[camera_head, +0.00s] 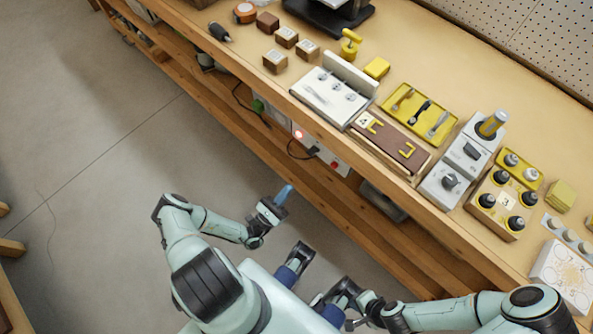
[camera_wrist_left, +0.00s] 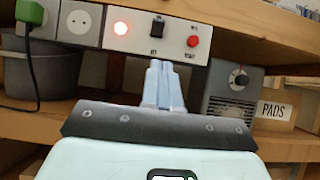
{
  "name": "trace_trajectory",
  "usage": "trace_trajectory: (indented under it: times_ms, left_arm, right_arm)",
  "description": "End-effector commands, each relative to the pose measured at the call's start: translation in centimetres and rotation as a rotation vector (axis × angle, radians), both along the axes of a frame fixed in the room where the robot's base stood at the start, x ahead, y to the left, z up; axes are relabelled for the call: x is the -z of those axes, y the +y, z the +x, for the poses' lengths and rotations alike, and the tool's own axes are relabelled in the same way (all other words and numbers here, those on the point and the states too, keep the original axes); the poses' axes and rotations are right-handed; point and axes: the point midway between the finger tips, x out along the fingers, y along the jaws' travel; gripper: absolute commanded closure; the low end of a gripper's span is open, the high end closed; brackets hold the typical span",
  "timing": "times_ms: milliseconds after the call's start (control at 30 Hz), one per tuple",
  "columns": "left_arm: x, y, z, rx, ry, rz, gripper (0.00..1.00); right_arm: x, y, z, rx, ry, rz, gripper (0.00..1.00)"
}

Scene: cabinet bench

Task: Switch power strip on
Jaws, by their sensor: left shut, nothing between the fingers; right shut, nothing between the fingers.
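The power strip (camera_head: 320,153) is a light grey box under the front edge of the bench. In the left wrist view, the strip (camera_wrist_left: 138,32) has a glowing red lamp (camera_wrist_left: 121,28), a black switch (camera_wrist_left: 157,27) and a red button (camera_wrist_left: 193,41). Its sockets are at the left, with a green plug (camera_wrist_left: 30,12). My left gripper (camera_head: 286,191) is shut and empty, in front of and below the strip. In the wrist view its pale blue fingertips (camera_wrist_left: 160,68) appear just below the switch; contact is not seen. My right gripper (camera_head: 353,323) is low by my body, its fingers unclear.
The wooden bench front edge overhangs the strip. A grey box with a dial (camera_wrist_left: 235,90) stands right of the strip on the lower shelf. A dark tub (camera_wrist_left: 45,75) stands at the left. Tools and switch boxes cover the bench top. The floor in front is clear.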

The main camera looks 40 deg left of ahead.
Motion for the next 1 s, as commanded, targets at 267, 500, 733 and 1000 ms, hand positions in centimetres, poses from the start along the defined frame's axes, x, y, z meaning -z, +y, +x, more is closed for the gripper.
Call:
trace_trajectory:
  times_ms: [267, 500, 733, 1000]
  left_arm:
    - [0.9, 0.2, -2.1, -0.001, -0.001, -0.001, 1.0]
    - [0.9, 0.2, -2.1, 0.0, -0.001, 0.0, 1.0]
    - [0.9, 0.2, -2.1, 0.0, 0.0, 0.0, 1.0]
    - [-0.1, -3.3, -1.5, 0.176, 0.031, 0.028, 1.0]
  right_arm:
    - [0.1, 0.0, 0.1, 0.001, -0.002, 0.0, 1.0]
    - [0.1, 0.0, 0.1, 0.001, -0.002, 0.0, 1.0]
    - [0.1, 0.0, 0.1, 0.001, -0.002, -0.001, 1.0]
    - [-0.5, 0.3, 0.3, -0.001, -0.003, 0.005, 1.0]
